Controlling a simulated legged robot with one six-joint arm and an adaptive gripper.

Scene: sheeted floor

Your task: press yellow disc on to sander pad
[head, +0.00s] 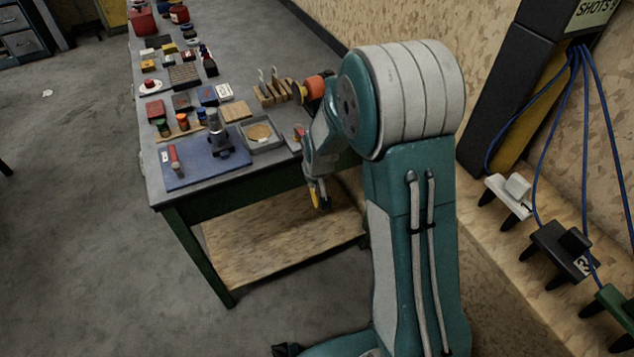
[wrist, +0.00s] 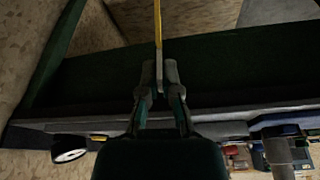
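The yellow disc shows edge-on as a thin yellow strip in the wrist view (wrist: 157,20), with a grey layer along its lower part. My gripper (wrist: 157,72) has its two fingers closed on it from both sides. In the head view my gripper (head: 321,200) hangs low beside the bench's right side, with a bit of yellow (head: 314,198) at its tip. An orange and black tool (head: 316,86), which looks like the sander, is at the bench's right edge, partly behind my arm. A pale round face with a dark rim (wrist: 68,154), possibly its pad, shows in the wrist view. The disc is apart from it.
The bench (head: 166,205) carries a blue mat (head: 190,176), a tray (head: 263,146), a wooden rack (head: 271,97) and many small items. Its edge and lower shelf (head: 270,245) are close to my gripper. Blue cables (head: 540,130) hang at the right wall.

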